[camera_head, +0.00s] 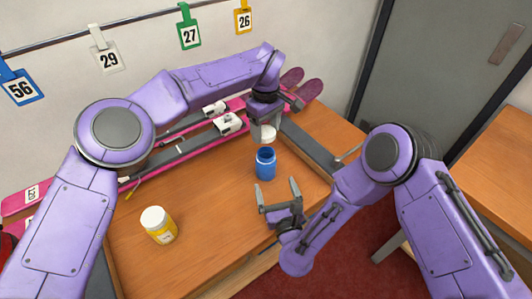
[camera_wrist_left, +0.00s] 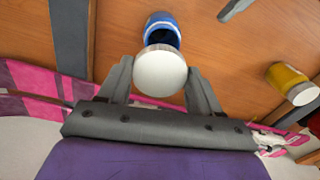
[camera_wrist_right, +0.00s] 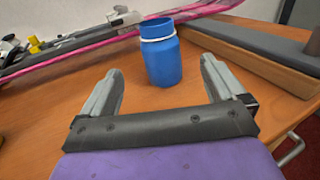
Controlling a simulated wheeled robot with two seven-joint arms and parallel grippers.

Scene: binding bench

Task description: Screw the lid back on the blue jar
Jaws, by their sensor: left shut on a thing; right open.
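The blue jar (camera_head: 265,164) stands upright and open on the wooden bench; its dark mouth shows in the head view. It also shows in the left wrist view (camera_wrist_left: 162,30) and in the right wrist view (camera_wrist_right: 162,55). My left gripper (camera_head: 264,131) is shut on a white lid (camera_head: 266,134) and holds it above the jar, apart from it. The lid (camera_wrist_left: 160,71) sits between the fingertips in the left wrist view. My right gripper (camera_head: 278,191) is open and empty, low over the bench in front of the jar, with its fingers pointing toward the jar.
A yellow jar (camera_head: 159,226) with a white lid stands at the front left of the bench (camera_head: 215,215). Pink skis (camera_head: 190,142) lie in grey supports behind the blue jar. Numbered tags, such as the green one (camera_head: 189,34), hang on a rail above. The bench between the jars is clear.

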